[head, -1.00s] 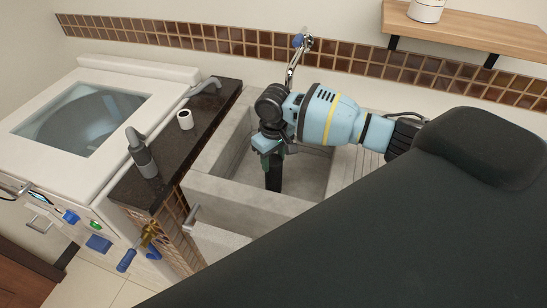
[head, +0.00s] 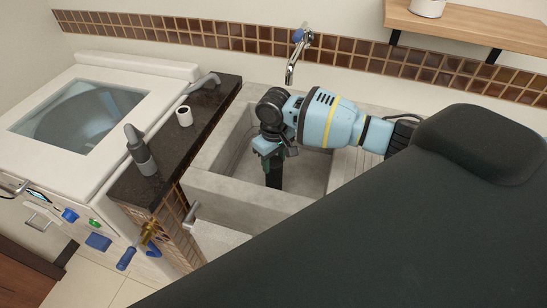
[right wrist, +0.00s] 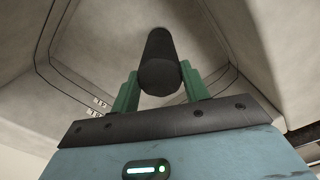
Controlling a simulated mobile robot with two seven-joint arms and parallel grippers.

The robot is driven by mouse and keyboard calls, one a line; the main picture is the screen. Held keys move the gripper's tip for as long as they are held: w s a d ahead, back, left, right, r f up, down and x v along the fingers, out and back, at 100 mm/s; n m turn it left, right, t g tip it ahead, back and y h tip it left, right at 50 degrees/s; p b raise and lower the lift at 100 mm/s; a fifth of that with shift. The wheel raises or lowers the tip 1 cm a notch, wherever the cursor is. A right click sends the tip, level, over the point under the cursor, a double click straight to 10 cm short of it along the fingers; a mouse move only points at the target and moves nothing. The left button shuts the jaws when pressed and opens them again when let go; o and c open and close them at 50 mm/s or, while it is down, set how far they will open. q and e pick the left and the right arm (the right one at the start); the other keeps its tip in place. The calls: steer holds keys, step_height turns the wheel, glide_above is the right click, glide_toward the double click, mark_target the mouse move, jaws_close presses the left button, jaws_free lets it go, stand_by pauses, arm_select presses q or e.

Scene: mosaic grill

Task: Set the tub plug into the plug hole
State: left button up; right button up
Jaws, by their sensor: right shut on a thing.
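The tub plug (head: 274,173) is a dark, nearly black cylinder hanging below my right gripper (head: 267,152). My right gripper is over the grey stone basin (head: 240,188), pointing down into it. In the right wrist view, the green fingers (right wrist: 160,88) are shut on the plug (right wrist: 159,62), one on each side, and its far end points toward the basin. The plug hole does not show in either view. I cannot tell whether the plug's lower end touches the basin floor. My left gripper is not in view.
A chrome tap (head: 297,50) stands behind the basin. A dark counter (head: 205,118) on the left holds a white cup (head: 184,116) and a grey handled fitting (head: 141,153). A white glass-topped appliance (head: 60,155) is further left. A wooden shelf (head: 470,28) hangs at upper right.

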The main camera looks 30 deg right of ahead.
steer(key=o, duration=1.2)
step_height(320, 180, up, 8)
steer(key=shift+f, duration=0.1)
stand_by(0.4)
